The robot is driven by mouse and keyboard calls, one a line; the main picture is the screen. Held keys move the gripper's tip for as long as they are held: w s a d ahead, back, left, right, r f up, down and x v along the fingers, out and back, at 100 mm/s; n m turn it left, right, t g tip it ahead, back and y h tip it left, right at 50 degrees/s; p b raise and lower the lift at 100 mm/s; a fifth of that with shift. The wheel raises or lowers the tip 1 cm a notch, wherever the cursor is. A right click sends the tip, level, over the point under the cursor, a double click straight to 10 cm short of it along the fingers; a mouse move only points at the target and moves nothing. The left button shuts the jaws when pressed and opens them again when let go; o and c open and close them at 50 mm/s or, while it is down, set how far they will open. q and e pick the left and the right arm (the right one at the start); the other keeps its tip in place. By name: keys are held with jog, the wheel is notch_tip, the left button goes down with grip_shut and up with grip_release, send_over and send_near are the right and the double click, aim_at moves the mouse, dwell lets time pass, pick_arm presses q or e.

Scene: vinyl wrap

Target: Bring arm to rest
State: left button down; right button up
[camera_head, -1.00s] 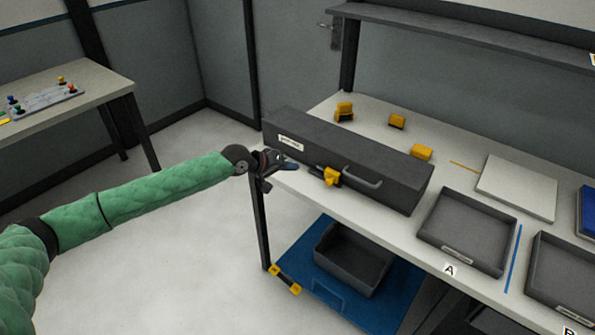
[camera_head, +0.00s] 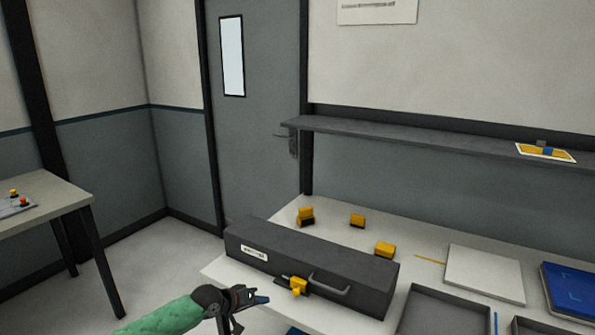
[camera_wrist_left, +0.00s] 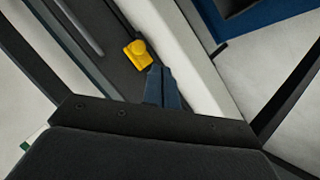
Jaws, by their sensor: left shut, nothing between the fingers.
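My left arm, in a green padded sleeve, comes in at the bottom of the head view. Its gripper (camera_head: 256,299) is shut and empty, in front of the left part of the dark grey case (camera_head: 310,262) on the bench. In the left wrist view the closed blue-grey fingers (camera_wrist_left: 161,88) show just below a yellow latch (camera_wrist_left: 138,54). That latch also shows on the case's front in the head view (camera_head: 298,286), to the right of the gripper. I cannot tell whether the fingers touch the case. My right gripper is not in view.
Several yellow blocks, one of them here (camera_head: 305,216), stand on the bench behind the case. A white board (camera_head: 485,272), a grey tray (camera_head: 440,312) and a blue item (camera_head: 572,290) lie to the right. A side table (camera_head: 45,208) stands at left, with open floor between.

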pick_arm(q)
jog(key=s+f+y, duration=0.2)
jog(key=s+f, duration=0.4)
jog(key=f, duration=0.5)
jog(key=s+f+m+g+y, duration=0.1)
jog(key=s+f, duration=0.5)
jog(key=f, duration=0.5)
jog(key=s+f+y, duration=0.2)
jog(key=s+f, duration=0.3)
jog(key=f, duration=0.6)
jog(key=s+a+f+g+y, duration=0.1)
jog(key=s+a+f, duration=0.1)
jog(key=s+f, duration=0.5)
jog(key=s+a+f+g+y, duration=0.1)
jog(key=s+f, duration=0.6)
jog(key=s, duration=0.9)
jog(key=s+a+f+m+g+y, duration=0.1)
jog(key=s+a+f+g, duration=0.1)
jog(key=s+a+f, duration=0.2)
jog(key=s+f, duration=0.3)
jog(key=s, duration=0.5)
jog(key=shift+f+g, duration=0.25)
jog(key=shift+g, duration=0.15)
